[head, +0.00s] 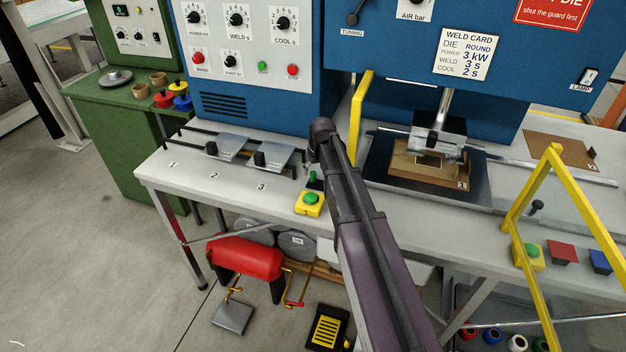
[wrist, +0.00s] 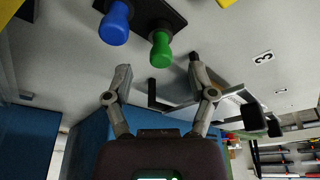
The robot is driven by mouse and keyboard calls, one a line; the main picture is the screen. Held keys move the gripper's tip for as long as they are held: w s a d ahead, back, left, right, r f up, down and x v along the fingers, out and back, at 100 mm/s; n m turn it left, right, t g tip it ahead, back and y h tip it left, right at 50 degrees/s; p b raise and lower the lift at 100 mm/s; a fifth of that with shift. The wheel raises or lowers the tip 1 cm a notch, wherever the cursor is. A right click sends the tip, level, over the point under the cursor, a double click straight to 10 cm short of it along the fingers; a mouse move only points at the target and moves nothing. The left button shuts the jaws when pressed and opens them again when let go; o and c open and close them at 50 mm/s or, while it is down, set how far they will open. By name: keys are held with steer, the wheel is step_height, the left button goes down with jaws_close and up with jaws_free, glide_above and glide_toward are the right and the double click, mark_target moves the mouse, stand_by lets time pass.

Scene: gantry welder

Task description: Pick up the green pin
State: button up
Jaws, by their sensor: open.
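The green pin (wrist: 160,48) stands in a dark holder (wrist: 148,14) at the top of the wrist view, with a rounded green head. A blue pin (wrist: 115,22) stands beside it in the same holder. My gripper (wrist: 158,72) is open and empty, its fingers spread with the green pin's head just beyond the gap between the tips. I see no contact. In the head view the green pin (head: 315,176) shows small on the bench, left of my arm and just below my gripper (head: 309,165). The blue pin is not visible there.
A yellow box with a green button (head: 310,203) stands just in front of the pin. Rails with grey plates (head: 268,156) lie to the left, by the numbered marks. The yellow guard (head: 360,105) and welding press (head: 437,135) stand to the right.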

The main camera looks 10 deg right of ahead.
mark_target(313, 173)
steer(key=shift+b+x, duration=1.25)
steer(key=shift+x, duration=0.4)
steer(key=shift+a, duration=0.1)
jaws_close()
